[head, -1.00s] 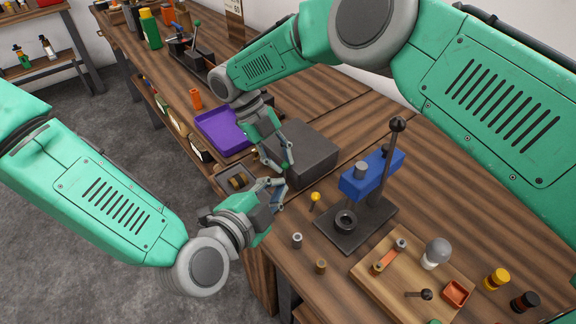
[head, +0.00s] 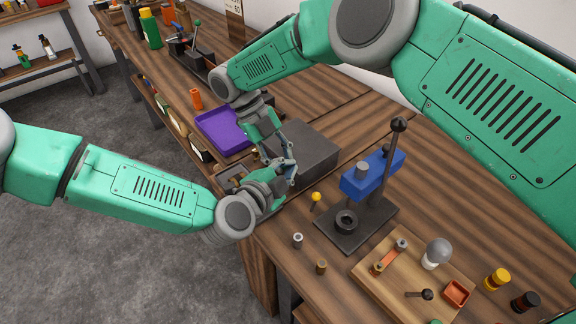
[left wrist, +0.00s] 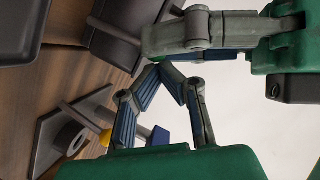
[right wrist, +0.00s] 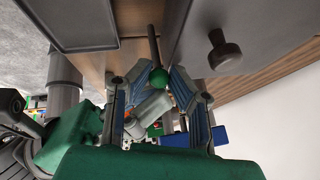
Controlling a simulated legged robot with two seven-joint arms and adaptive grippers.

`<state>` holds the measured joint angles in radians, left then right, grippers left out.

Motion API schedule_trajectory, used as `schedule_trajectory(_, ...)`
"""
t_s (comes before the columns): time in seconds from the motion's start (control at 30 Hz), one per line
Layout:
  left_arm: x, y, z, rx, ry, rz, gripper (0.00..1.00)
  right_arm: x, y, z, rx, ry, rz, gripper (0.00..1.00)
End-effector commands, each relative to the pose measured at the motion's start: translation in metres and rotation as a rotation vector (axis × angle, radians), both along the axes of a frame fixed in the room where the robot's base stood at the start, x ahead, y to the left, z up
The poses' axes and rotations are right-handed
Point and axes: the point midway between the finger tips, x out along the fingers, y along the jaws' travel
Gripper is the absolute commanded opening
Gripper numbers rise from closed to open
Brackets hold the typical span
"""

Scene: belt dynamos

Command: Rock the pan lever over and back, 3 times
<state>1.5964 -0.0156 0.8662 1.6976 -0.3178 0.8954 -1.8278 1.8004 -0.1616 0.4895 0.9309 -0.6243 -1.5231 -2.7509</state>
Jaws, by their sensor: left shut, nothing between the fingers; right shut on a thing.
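The lever I take as the pan lever shows in the right wrist view as a thin dark rod with a green ball knob (right wrist: 158,80). It stands beside a dark grey box (head: 306,150). My right gripper (head: 288,163) has its fingers closed on either side of the green knob. In the head view the lever is mostly hidden by the two grippers. My left gripper (left wrist: 165,74) is shut and empty. In the head view it is close to the right gripper's fingers, and I cannot tell whether they touch.
A purple tray (head: 222,132) lies left of the box. A blue press (head: 366,176) with a tall black-knobbed lever stands to the right, a yellow knob (head: 316,197) before it. A wooden board (head: 405,297) with small parts lies at the front right.

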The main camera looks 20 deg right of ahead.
Motion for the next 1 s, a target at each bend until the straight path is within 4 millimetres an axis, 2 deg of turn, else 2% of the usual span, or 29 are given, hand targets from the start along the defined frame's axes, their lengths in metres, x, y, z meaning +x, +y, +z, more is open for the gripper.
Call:
schedule_trajectory(0.03,0.000,0.000,0.001,0.000,0.000,0.000,0.00,0.004,0.000,0.006,0.001,-0.012,-0.001,0.00)
schedule_trajectory(0.8,0.015,0.011,-0.006,-0.042,0.114,0.013,0.00,0.004,-0.001,0.006,-0.003,-0.007,-0.002,0.00)
schedule_trajectory(0.83,0.016,0.012,-0.006,-0.042,0.113,0.015,0.00,0.004,-0.001,0.006,-0.003,-0.007,-0.002,0.20)
schedule_trajectory(0.87,0.016,0.012,-0.007,-0.042,0.114,0.016,0.00,0.004,-0.001,0.005,-0.003,-0.007,-0.002,0.31)
schedule_trajectory(0.9,0.016,0.011,-0.007,-0.042,0.115,0.014,0.00,0.004,-0.001,0.005,-0.002,-0.005,-0.001,0.37)
schedule_trajectory(1.0,0.015,0.010,-0.006,-0.043,0.115,0.012,0.00,0.003,0.000,0.004,-0.002,-0.003,-0.001,0.37)
